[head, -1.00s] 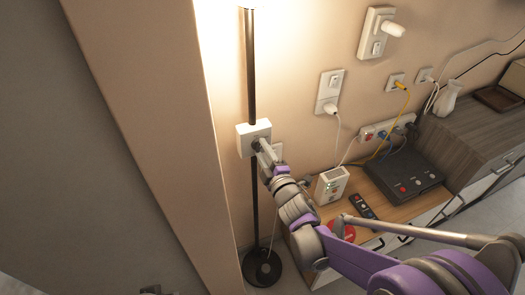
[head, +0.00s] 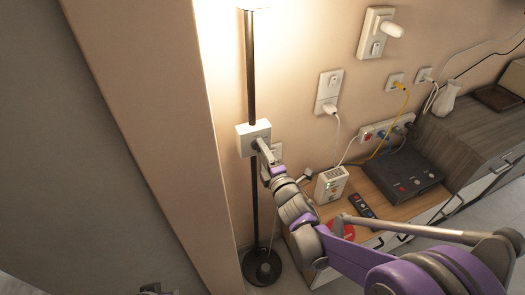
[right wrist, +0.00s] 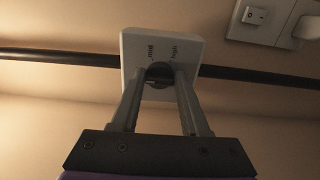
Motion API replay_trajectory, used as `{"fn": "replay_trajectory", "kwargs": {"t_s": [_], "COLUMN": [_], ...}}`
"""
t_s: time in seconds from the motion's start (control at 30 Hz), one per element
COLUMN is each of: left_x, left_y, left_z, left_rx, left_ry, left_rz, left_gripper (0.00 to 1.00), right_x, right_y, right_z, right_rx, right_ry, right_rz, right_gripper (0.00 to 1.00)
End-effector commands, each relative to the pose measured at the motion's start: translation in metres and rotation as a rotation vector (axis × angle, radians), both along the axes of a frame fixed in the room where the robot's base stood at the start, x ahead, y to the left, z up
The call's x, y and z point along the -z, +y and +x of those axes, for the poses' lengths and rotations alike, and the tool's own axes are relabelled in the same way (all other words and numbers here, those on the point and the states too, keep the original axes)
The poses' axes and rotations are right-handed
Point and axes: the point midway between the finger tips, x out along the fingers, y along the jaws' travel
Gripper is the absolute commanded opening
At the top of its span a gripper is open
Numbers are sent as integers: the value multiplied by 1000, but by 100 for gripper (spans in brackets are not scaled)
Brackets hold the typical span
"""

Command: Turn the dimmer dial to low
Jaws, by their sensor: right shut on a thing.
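The dimmer is a white square box (head: 253,137) on the black lamp pole (head: 251,70). In the right wrist view, the box (right wrist: 137,46) has small markings on its face and a dark round dial (right wrist: 158,70). My right gripper (right wrist: 159,80) is shut on the dial, with one finger on each side. In the head view my right gripper (head: 262,148) reaches the box from the lower right and hides most of the dial. The dial's pointer cannot be read. A small dark part at the bottom left edge may be my left gripper (head: 157,290).
The lamp glows at the top. Its round black base (head: 262,268) stands on the floor beside a low cabinet. A white box (head: 331,186), a remote (head: 361,206) and a black device (head: 401,174) lie on the cabinet. Switches and sockets (head: 328,92) line the wall.

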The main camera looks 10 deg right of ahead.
Motion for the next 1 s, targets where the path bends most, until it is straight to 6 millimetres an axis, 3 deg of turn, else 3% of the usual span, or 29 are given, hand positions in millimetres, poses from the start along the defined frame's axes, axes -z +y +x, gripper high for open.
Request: {"fn": "replay_trajectory", "kwargs": {"t_s": [0.1,0.13,0.3,0.67,1.0], "left_x": [0,0,0,0,3], "left_y": [0,0,0,0,0], "left_z": [0,0,0,0,0], "left_rx": [0,0,0,0,0], "left_ry": [0,0,0,0,1], "left_rz": [0,0,0,0,0], "left_gripper": [30,30,30,30,30], "right_x": [0,0,0,0,0], "right_y": [0,0,0,-1,-13], "right_z": [0,0,0,-5,-67], "right_rx": [0,0,0,0,1], "right_ry": [1,1,0,0,0], "right_rz": [-2,-2,-1,-1,-2], "right_gripper": [0,47,75,75,75]}}
